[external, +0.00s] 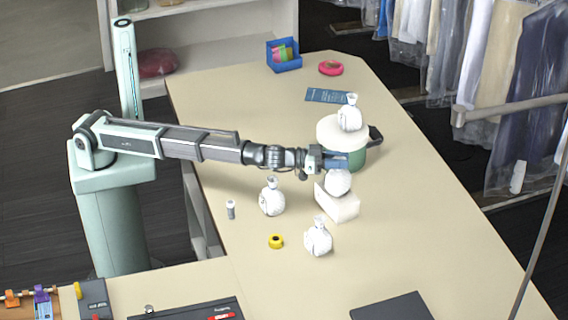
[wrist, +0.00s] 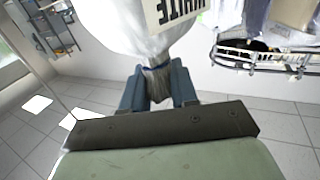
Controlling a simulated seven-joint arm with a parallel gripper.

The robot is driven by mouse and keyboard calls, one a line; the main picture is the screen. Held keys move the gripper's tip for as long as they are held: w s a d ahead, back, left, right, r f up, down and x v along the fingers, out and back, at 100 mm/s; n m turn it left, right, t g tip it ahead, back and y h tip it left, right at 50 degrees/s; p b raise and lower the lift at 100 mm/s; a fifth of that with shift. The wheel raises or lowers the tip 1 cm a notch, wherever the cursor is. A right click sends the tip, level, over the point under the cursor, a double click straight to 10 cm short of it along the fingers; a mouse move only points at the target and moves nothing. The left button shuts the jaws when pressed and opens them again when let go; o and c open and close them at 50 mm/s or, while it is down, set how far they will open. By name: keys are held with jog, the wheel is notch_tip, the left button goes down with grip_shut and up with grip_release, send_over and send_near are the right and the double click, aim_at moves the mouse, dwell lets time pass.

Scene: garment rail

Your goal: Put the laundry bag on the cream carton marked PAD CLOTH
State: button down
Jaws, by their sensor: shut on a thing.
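My gripper (external: 338,164) is shut on the gathered neck of a white laundry bag (external: 338,184). In the wrist view the two blue fingers (wrist: 159,88) close on the neck, and the bag (wrist: 125,25) carries a label reading WHITE. The bag hangs right over a pale, cream-white block-shaped carton (external: 340,207). I cannot tell whether its underside touches the carton's top. No PAD CLOTH marking is legible on the carton. The carton is out of sight in the wrist view.
Similar white bags stand on the table at left (external: 271,198) and in front (external: 318,240). A yellow tape roll (external: 276,241) and small grey cylinder (external: 231,210) lie nearby.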

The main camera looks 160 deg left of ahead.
jog(key=c, duration=0.9)
grip_release()
jog(key=shift+f, duration=0.1)
jog(key=shift+o, duration=0.2)
jog(key=shift+s+d, duration=0.1)
jog(key=shift+d, duration=0.1)
jog(key=v, duration=1.1)
jog(key=shift+d, duration=0.25)
jog(key=shift+s, duration=0.1)
